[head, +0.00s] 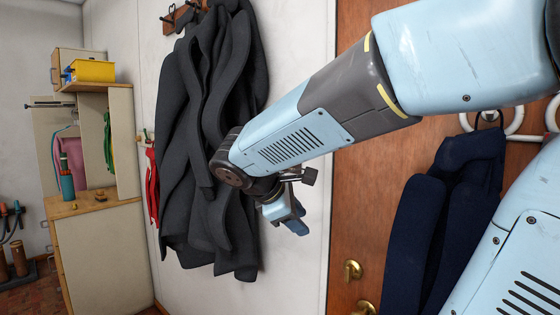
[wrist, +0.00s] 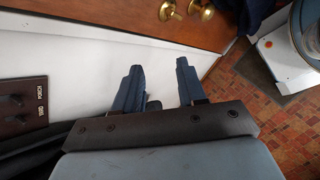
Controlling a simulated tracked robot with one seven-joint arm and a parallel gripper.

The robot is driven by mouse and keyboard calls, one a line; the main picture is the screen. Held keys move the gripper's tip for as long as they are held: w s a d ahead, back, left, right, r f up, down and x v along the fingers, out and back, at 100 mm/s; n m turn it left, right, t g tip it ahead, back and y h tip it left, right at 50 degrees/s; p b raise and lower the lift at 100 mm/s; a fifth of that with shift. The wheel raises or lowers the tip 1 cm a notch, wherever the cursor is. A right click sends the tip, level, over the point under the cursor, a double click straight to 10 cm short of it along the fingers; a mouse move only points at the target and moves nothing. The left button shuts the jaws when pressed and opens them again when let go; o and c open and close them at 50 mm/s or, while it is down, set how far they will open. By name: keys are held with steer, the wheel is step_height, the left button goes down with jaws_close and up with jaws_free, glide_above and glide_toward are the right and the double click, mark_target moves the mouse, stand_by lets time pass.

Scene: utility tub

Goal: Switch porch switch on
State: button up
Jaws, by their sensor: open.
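A dark switch plate (wrist: 24,103) is on the white wall at the left edge of the wrist view, partly cut off. In the head view my gripper (head: 294,222) hangs beside the dark coats, in front of the white wall. The plate does not show there.
Dark grey coats (head: 205,140) hang close to the left of my gripper. A brown door (head: 350,210) with brass knobs (head: 352,270) and a navy garment (head: 440,220) is to the right. A wooden cabinet (head: 100,250) stands at far left.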

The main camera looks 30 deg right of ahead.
steer(key=w+a+r+n+t+h, duration=0.25)
steer(key=w+r+n+h, duration=0.2)
steer(key=w, duration=0.35)
steer(key=w+a+r+n+t+h, duration=0.2)
steer(key=w+a+r+n+h, duration=0.2)
steer(key=w+n, duration=0.3)
steer(key=x, duration=1.4)
steer(key=shift+w+m, duration=0.2)
steer(key=shift+m, duration=0.25)
steer(key=shift+r, duration=0.1)
steer(key=shift+d, duration=0.1)
jaws_close()
